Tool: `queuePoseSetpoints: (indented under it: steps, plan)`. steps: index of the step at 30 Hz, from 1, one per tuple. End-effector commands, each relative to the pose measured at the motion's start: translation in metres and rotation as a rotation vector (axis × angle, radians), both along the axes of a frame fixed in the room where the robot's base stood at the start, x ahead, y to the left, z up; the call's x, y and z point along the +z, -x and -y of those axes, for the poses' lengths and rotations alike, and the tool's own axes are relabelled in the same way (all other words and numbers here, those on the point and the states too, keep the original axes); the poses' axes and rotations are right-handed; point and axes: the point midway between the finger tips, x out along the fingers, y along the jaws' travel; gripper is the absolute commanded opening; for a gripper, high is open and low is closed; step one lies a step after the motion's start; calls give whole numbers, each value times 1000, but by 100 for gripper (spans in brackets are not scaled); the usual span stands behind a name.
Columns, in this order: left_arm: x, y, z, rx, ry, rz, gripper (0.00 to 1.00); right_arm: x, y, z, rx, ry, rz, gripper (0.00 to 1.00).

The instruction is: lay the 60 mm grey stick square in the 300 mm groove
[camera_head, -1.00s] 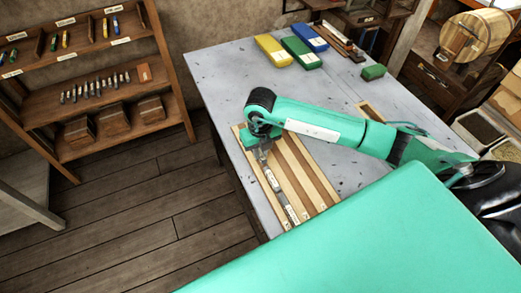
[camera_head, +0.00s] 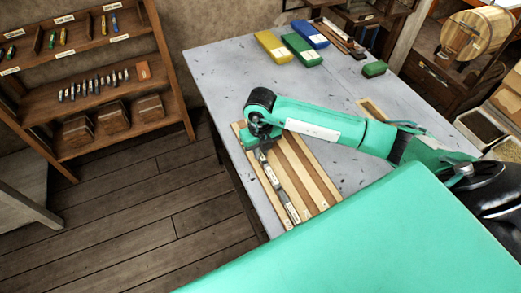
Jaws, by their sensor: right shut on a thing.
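A wooden board with long grooves (camera_head: 312,178) lies near the left edge of the grey table. Grey sticks with pale labels (camera_head: 285,200) lie end to end in its left groove. My right gripper (camera_head: 263,154) points down at the far end of that groove and is shut on a grey stick, most likely the 60 mm one. The fingers and wrist hide most of the held stick, so I cannot tell whether it touches the groove floor or lies square. My left gripper is not in view.
Yellow (camera_head: 273,46), green (camera_head: 301,49) and blue (camera_head: 310,34) boxes stand at the table's back. A small green block (camera_head: 375,68) lies to their right. A shelf (camera_head: 95,80) with sticks and wooden boxes stands at the left. My right arm crosses above the table.

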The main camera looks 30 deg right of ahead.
Motion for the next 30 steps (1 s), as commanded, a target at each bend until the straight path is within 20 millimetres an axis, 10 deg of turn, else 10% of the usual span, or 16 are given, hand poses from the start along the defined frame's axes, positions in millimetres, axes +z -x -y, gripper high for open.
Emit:
queuePoseSetpoints:
  steps: [7,11,17,21,30]
  plan:
    - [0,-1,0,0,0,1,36,0,0,0,0,0,0,0]
    - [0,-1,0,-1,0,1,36,0,0,0,0,0,0,38]
    - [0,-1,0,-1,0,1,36,0,0,0,0,0,0,40]
    - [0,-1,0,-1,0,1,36,0,0,0,0,0,0,58]
    - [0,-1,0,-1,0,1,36,-1,0,0,0,0,0,58]
